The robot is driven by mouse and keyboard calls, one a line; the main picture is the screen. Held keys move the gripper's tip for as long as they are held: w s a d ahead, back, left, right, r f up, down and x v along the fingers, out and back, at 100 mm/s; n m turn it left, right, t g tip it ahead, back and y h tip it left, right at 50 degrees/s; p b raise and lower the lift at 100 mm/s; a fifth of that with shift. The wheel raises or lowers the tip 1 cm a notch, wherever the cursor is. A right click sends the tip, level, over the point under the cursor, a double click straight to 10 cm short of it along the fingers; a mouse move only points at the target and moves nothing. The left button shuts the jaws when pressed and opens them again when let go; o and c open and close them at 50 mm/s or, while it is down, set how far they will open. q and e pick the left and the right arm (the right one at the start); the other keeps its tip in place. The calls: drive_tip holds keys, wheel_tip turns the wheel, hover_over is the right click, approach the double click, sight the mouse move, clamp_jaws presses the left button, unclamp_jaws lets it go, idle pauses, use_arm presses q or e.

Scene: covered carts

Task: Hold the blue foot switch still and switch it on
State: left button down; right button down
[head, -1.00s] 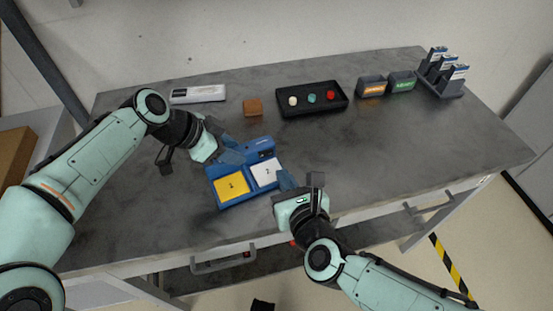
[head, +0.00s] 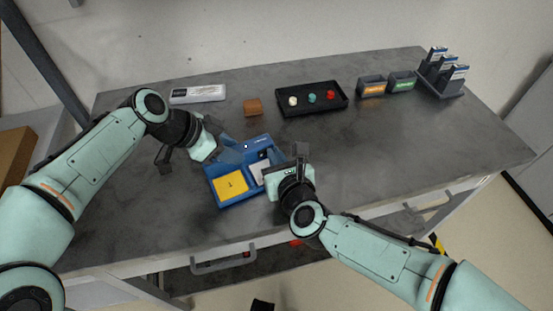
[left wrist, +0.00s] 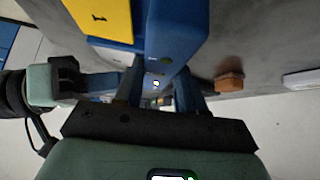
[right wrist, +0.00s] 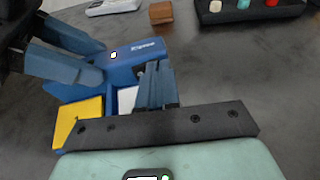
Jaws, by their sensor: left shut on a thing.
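The blue foot switch (head: 236,202) lies on the grey table, with a yellow pedal marked 1 (head: 230,184) and a white pedal (head: 258,172) on it. My left gripper (head: 232,150) is shut on the foot switch's raised rear housing, at its left end; the right wrist view shows its fingers (right wrist: 75,58) there. A small bright spot shows on the housing (right wrist: 125,62). My right gripper (right wrist: 155,82) has its fingers together and empty, over or beside the white pedal, partly hiding it. I cannot tell whether it touches the pedal.
Behind the foot switch are a brown block (head: 252,107), a white labelled device (head: 198,94) and a black tray (head: 336,107) with coloured knobs. Two labelled bins (head: 371,86) and a dark rack (head: 447,84) stand at the back right. The table's right part is clear.

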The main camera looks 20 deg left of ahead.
use_arm(q)
drive_tip(key=shift+s+d, duration=0.1)
drive_tip(key=shift+d, duration=0.15)
use_arm(e)
drive_tip(key=shift+w+d, duration=0.1)
drive_tip(key=shift+d, duration=0.25)
use_arm(q)
drive_tip(key=shift+a, duration=0.1)
use_arm(e)
drive_tip(key=v, duration=0.4)
drive_tip(key=w+d+v, duration=0.1)
drive_tip(key=v, duration=0.4)
drive_tip(key=d+f+v, duration=0.1)
drive_tip(key=v, duration=0.3)
drive_tip(key=shift+d+r, duration=0.1)
drive_tip(key=shift+d, duration=0.1)
use_arm(q)
drive_tip(key=c, duration=0.6)
unclamp_jaws()
